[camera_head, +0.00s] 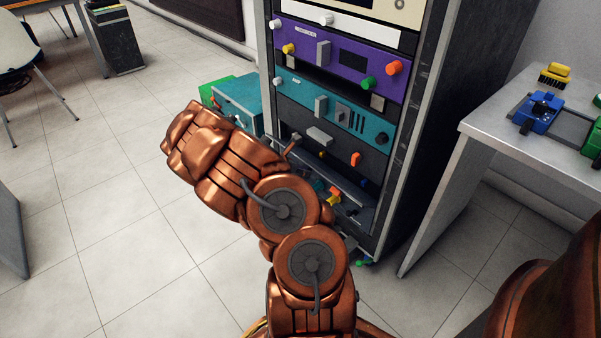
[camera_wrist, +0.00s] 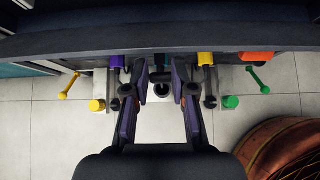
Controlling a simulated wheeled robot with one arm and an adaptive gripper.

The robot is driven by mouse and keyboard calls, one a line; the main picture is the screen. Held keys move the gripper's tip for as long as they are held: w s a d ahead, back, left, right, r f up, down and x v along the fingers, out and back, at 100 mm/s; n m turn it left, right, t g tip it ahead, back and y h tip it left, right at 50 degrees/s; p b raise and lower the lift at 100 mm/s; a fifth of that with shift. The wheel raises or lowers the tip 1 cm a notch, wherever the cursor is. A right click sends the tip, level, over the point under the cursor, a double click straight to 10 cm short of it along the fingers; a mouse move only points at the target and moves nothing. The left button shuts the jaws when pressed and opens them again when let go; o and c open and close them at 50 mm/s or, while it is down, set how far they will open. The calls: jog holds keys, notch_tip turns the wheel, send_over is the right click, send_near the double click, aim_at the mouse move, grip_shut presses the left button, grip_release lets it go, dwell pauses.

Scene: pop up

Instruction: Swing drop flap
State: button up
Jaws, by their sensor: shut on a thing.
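My gripper (camera_wrist: 161,76) shows in the wrist view with its two dark fingers reaching up to a long dark edge (camera_wrist: 230,37) that crosses the picture. A dark round-ended stub (camera_wrist: 162,92) lies between the fingers. What exactly the fingertips press on is hidden at that edge. In the head view my copper arm hides the gripper and part of the rack's lower front. The rack (camera_head: 410,130) stands upright behind my arm. A dark grey lower panel (camera_head: 357,217) slopes out near its bottom; I cannot tell whether this is the drop flap.
Purple (camera_head: 340,57) and teal panels with knobs fill the rack. A grey table (camera_head: 487,122) stands at right, a teal box (camera_head: 240,98) at left.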

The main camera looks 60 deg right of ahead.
aim_at(313, 166)
jog(key=shift+r, duration=0.25)
jog(key=shift+s+d+r+p, duration=0.1)
jog(key=shift+d+r+p, duration=0.2)
jog(key=shift+r+p, duration=0.2)
jog(key=shift+s+d+r+p, duration=0.1)
jog(key=shift+d+r+p, duration=0.15)
jog(key=shift+r+p, duration=0.2)
jog(key=shift+r, duration=0.1)
jog(key=shift+d, duration=0.1)
jog(key=shift+s+d+r+p, duration=0.1)
jog(key=shift+d+r+p, duration=0.35)
jog(key=shift+r, duration=0.15)
grip_shut()
jog(key=shift+s+d+r, duration=0.15)
jog(key=shift+d+r, duration=0.15)
jog(key=shift+d, duration=0.05)
jog(key=shift+p, duration=0.3)
jog(key=shift+s+d+r+p, duration=0.25)
jog(key=shift+d+r+p, duration=0.4)
jog(key=shift+d+r, duration=0.25)
jog(key=shift+r, duration=0.1)
